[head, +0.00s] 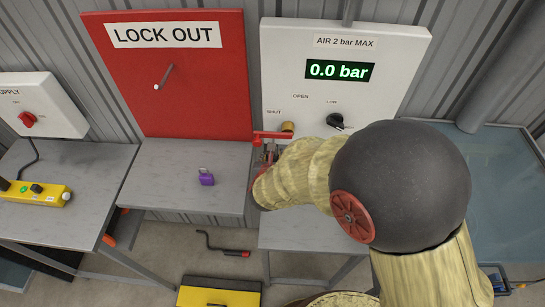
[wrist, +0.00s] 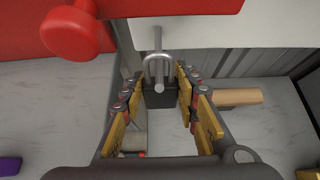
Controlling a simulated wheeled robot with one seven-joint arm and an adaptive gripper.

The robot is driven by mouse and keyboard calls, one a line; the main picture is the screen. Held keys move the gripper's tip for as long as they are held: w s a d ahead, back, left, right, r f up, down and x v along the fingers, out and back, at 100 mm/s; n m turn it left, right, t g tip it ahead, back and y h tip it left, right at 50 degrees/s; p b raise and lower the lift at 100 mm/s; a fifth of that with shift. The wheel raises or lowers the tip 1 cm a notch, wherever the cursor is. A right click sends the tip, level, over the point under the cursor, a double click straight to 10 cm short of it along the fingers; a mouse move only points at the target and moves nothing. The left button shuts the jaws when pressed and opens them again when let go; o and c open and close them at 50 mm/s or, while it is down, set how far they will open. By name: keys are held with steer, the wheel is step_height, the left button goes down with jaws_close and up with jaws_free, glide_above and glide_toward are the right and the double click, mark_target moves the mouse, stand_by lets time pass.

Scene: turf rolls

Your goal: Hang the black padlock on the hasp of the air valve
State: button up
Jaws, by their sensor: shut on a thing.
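My gripper (wrist: 160,88) is shut on the black padlock (wrist: 158,99), with a finger on each side of its body. The padlock's grey shackle (wrist: 147,66) points up, away from the fingers. A thin grey pin (wrist: 158,38) below the valve's red bar lines up with the shackle loop; I cannot tell for sure whether it passes through it. In the head view my gripper (head: 268,158) is just below the red valve handle (head: 270,134) on the white air panel (head: 390,60). The padlock is not clear there.
A purple padlock (head: 206,179) lies on the grey bench (head: 165,180) below the red lock out board (head: 190,90). A red knob (wrist: 75,36) is close at upper left in the wrist view. A tan cylinder (wrist: 238,97) lies to the right of the fingers.

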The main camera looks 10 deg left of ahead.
steer(key=o, duration=1.2)
steer(key=shift+c, duration=0.2)
steer(key=shift+o, duration=0.7)
steer(key=shift+s, duration=0.1)
